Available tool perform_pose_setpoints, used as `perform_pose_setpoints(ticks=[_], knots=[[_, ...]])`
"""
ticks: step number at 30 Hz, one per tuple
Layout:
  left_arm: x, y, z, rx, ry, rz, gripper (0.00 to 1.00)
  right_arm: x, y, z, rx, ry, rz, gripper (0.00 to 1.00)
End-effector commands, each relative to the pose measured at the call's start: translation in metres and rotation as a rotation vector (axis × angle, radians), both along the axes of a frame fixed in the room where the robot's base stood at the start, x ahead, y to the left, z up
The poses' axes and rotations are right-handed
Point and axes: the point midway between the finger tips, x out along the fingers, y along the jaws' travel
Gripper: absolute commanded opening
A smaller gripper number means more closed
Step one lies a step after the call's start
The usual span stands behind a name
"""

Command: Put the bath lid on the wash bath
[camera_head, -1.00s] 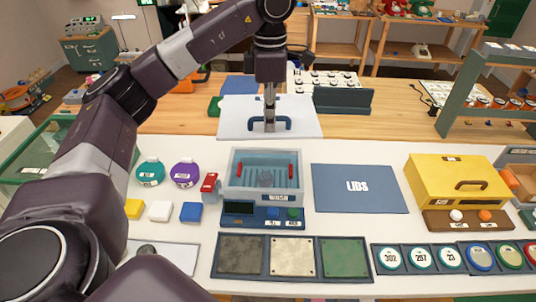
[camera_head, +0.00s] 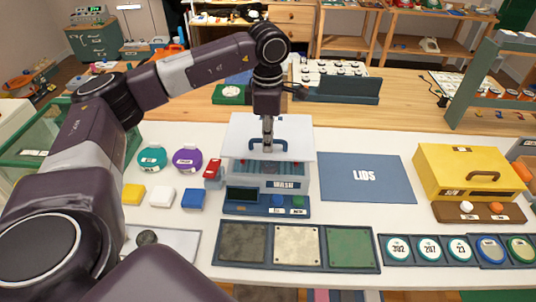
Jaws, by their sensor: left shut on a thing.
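The bath lid (camera_head: 298,130) is a pale flat plate with a blue handle (camera_head: 282,146). My left gripper (camera_head: 267,140) is shut on that handle from above. The lid is over the wash bath (camera_head: 240,177), a grey box with a blue front panel carrying a dark display and buttons. The lid hides most of the bath's opening and its back part. A strip of the bath's front interior shows below the lid's near edge. I cannot tell whether the lid touches the rim. My right gripper is not in view.
A blue LIDS mat (camera_head: 366,185) lies bare to the right of the bath. A yellow case (camera_head: 460,165) stands further right. A red block (camera_head: 213,172) is close at the bath's left. A tray with three coloured pads (camera_head: 296,268) lies in front.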

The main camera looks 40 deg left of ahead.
Motion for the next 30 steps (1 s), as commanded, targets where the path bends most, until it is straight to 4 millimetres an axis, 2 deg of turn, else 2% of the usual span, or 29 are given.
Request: perform_pose_setpoints(ticks=[15, 30], knots=[[0.0, 0.0, -0.058, 0.0, -0.001, 0.001, 0.0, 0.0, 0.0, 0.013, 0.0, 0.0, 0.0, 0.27], [0.001, 0.0, -0.068, -0.001, -0.003, 0.0, 0.0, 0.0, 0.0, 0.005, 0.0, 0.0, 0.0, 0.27]])
